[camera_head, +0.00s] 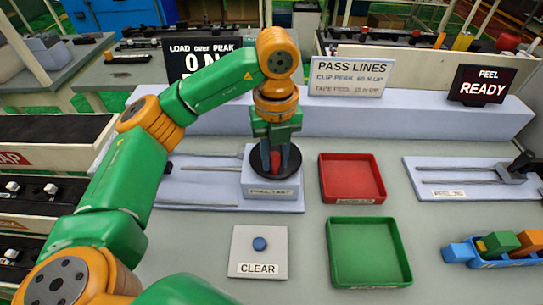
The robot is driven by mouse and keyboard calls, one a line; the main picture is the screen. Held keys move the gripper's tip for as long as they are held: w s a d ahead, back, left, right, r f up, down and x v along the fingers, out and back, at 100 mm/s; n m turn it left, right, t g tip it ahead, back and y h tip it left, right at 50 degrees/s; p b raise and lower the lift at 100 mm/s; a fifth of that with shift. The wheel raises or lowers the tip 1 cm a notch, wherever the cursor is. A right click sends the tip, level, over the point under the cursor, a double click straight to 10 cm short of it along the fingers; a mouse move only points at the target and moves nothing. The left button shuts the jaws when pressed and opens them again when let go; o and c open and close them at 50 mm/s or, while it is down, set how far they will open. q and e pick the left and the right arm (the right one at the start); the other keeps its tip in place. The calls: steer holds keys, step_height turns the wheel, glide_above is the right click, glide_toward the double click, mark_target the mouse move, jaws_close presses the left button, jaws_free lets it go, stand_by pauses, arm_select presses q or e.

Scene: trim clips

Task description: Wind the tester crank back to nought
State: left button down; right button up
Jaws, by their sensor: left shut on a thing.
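The tester (257,188) is a pale block labelled "PULL TEST", with a black round crank disc (292,186) on top. My left gripper (275,162) points down over the disc and is shut on a red crank knob (275,160) that shows between its fingers. The fingers hide part of the knob and disc. Behind my arm, a black display (195,58) reads "LOAD over PEAK" with "0 N" visible; the rest is hidden. My right gripper is out of view.
A red tray (351,200) and a green tray (370,281) stand empty right of the tester. A "CLEAR" plate with a blue button (260,244) lies in front. At right are a peel rig (470,192), a blue bin (460,254) with coloured pieces, and a "PEEL READY" display (482,86).

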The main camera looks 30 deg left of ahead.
arm_select(q)
steer(key=shift+d, duration=0.1)
stand_by(0.3)
steer(key=c, duration=0.7)
jaws_free()
steer(key=shift+w, duration=0.1)
steer(key=shift+o, duration=0.2)
step_height(320, 180, up, 7)
steer(key=shift+r+p, duration=0.1)
steer(key=shift+p, duration=0.5)
